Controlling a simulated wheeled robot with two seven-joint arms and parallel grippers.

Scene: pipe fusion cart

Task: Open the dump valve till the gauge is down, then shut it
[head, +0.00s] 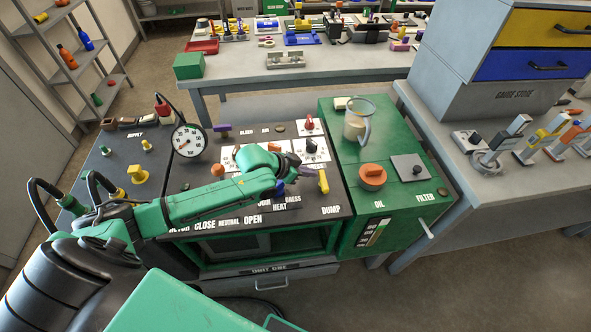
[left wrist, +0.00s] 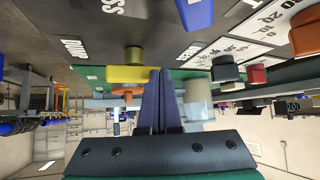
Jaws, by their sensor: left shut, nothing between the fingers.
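The dump valve has a yellow lever handle (head: 323,182), just above the DUMP label on the dark cart top. It also shows in the left wrist view (left wrist: 128,74), just left of the fingers. My left gripper (head: 305,171) is shut and empty, close beside the yellow handle on its left in the head view. Whether the fingers touch it I cannot tell. In the left wrist view the closed purple fingers (left wrist: 157,98) stand together. The round white gauge (head: 187,142) stands at the cart's back left; its needle is too small to read surely. My right gripper is not in view.
A blue handle (head: 279,188) sits under my left wrist. On the green cabinet to the right are a clear jug (head: 356,122), an orange cap (head: 373,175) and a grey filter plate (head: 410,168). A yellow valve (head: 137,174) stands at the left.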

